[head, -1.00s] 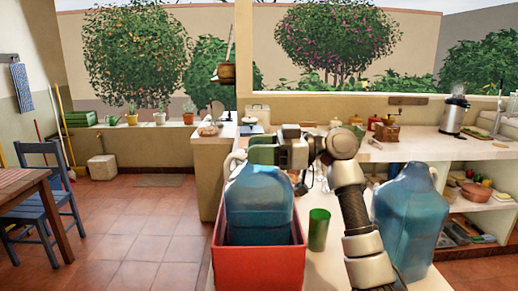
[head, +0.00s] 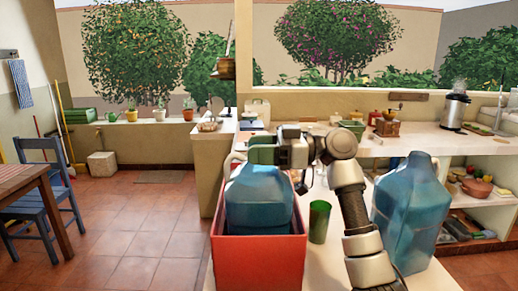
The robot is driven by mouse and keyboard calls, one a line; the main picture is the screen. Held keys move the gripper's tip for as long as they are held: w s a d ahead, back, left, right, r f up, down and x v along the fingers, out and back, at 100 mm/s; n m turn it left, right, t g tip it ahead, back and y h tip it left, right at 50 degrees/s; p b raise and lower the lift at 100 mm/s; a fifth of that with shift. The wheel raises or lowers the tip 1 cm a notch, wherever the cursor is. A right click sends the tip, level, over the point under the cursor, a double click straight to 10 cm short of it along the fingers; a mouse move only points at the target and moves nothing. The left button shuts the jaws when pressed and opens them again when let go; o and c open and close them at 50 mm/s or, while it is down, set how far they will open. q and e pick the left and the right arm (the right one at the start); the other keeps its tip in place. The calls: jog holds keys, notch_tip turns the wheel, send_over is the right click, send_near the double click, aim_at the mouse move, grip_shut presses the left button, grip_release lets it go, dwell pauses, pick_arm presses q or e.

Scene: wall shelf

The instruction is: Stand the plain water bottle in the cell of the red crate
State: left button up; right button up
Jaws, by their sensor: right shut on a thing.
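A translucent blue water bottle (head: 260,202) stands upright, as far as I can see, inside the red crate (head: 260,250). Its lower part is hidden behind the crate's front wall, so I cannot tell whether it rests on the floor of the cell. My right gripper (head: 246,156) reaches in from the right and is shut on the bottle's top. The gripper covers the bottle's neck. A second, similar blue bottle (head: 410,212) stands on the counter to the right of my right arm. My left gripper is out of view.
A green cup (head: 319,222) stands just right of the crate on the pale counter. Behind, another counter holds a steel urn (head: 454,112) and a coffee grinder (head: 387,123). A blue chair (head: 45,190) and table stand at the left; tiled floor lies between.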

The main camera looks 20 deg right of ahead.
jog(key=shift+f+b, duration=0.65)
jog(key=shift+f, duration=0.2)
jog(key=o, duration=1.5)
jog(key=shift+c, duration=0.2)
jog(key=b+v, duration=0.1)
jog(key=v, duration=0.6)
jog(key=shift+d, duration=0.25)
jog(key=shift+s, duration=0.1)
